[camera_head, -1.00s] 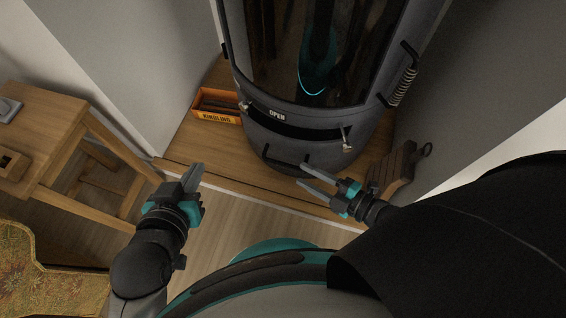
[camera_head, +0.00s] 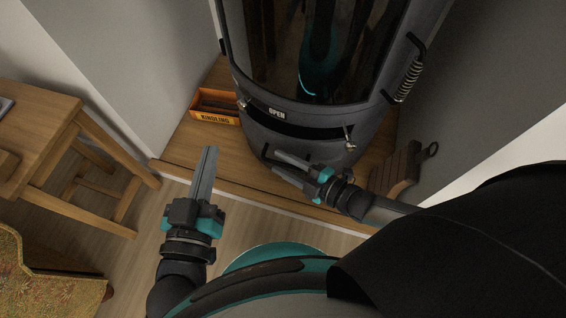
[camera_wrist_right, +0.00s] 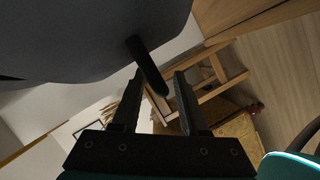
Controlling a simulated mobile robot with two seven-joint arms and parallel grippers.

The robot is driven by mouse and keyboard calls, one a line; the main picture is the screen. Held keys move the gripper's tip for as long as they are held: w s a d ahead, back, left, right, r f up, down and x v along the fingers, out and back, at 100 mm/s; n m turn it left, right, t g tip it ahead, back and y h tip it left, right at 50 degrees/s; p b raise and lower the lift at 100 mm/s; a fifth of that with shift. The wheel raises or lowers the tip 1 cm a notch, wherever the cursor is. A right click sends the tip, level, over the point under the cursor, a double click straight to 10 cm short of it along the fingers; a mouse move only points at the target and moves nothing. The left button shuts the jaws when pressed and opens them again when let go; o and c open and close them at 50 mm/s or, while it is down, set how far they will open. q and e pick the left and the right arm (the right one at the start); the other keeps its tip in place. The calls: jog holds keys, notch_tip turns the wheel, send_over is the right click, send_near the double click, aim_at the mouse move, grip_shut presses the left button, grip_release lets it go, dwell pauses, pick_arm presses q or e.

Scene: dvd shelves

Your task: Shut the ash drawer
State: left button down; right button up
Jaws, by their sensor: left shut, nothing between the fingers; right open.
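The dark grey stove (camera_head: 237,45) stands at the back centre with a glass front. Its ash drawer (camera_head: 300,145) is the curved lower front, below a dark slot under the "OPEN" label (camera_head: 277,113). How far the drawer stands out is hard to tell. A dark bar handle (camera_wrist_right: 148,68) hangs from its front and reaches between the fingers in the right wrist view. My right gripper (camera_head: 275,161) is open around the handle, mostly hiding it in the head view; contact is not clear. My left gripper (camera_head: 210,150) is shut and empty, left of the drawer and apart from it.
An orange kindling box (camera_head: 215,118) sits left of the stove on the wooden platform (camera_head: 185,145). A wooden table (camera_head: 50,110) and patterned cushion (camera_head: 35,280) are at the left. Walls close in on both sides.

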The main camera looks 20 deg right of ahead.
jog(key=shift+w+a, duration=0.15)
grip_shut()
dwell(0.4)
dwell(1.1)
